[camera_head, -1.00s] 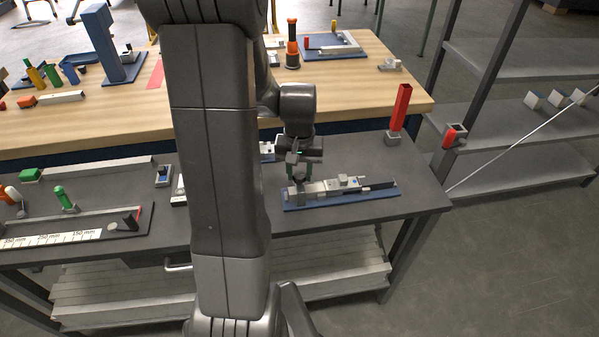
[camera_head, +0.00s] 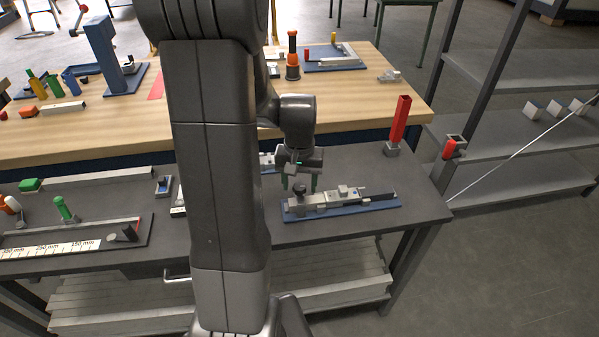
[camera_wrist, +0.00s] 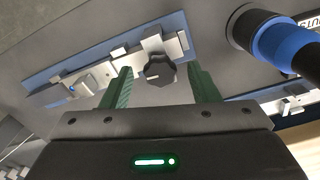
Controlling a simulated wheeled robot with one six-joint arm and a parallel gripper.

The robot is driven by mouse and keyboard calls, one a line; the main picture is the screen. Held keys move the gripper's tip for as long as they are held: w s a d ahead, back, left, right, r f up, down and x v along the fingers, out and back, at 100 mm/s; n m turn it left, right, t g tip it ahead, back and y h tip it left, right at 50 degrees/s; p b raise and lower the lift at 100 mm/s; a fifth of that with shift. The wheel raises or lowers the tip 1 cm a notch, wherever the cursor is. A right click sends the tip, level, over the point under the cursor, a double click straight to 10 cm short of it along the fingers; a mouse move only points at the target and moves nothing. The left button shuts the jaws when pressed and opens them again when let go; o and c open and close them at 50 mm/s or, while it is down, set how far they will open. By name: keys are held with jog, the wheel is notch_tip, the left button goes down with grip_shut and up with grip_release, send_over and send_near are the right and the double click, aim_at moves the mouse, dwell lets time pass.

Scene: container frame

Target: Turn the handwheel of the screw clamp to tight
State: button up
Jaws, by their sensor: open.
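The screw clamp (camera_head: 338,200) lies on a blue base plate near the front of the grey bench. Its dark lobed handwheel (camera_head: 299,188) is at the clamp's left end. In the wrist view the handwheel (camera_wrist: 160,70) shows a white mark on its lower edge. My gripper (camera_head: 299,184) is over the left end of the clamp, pointing down. In the wrist view its two green fingers (camera_wrist: 163,88) are spread wide on either side of the handwheel, with visible gaps and no contact. The gripper is empty.
A red upright bar (camera_head: 400,120) stands in a grey holder to the right of the clamp. A blue and black cylinder (camera_wrist: 275,38) is close by in the wrist view. The wooden table (camera_head: 355,100) lies behind. Bare bench is left in front of the clamp.

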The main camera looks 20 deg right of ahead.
aim_at(300, 187)
notch_tip(300, 187, up, 14)
jog(key=shift+f+b, duration=0.15)
jog(key=shift+b, duration=0.15)
jog(key=shift+f, duration=0.15)
dwell(0.4)
notch_tip(300, 187, down, 14)
jog(key=shift+r+p, duration=0.2)
jog(key=shift+p, duration=0.1)
jog(key=shift+r, duration=0.1)
dwell(0.4)
jog(key=shift+s+f, duration=0.1)
jog(key=shift+f, duration=0.15)
jog(key=shift+r+n, duration=0.2)
jog(key=shift+n, duration=0.2)
jog(key=n+p, duration=0.2)
jog(key=n, duration=0.3)
jog(key=shift+n, duration=0.3)
notch_tip(300, 187, up, 14)
jog(key=shift+f+b, duration=0.15)
jog(key=shift+b, duration=0.2)
dwell(0.8)
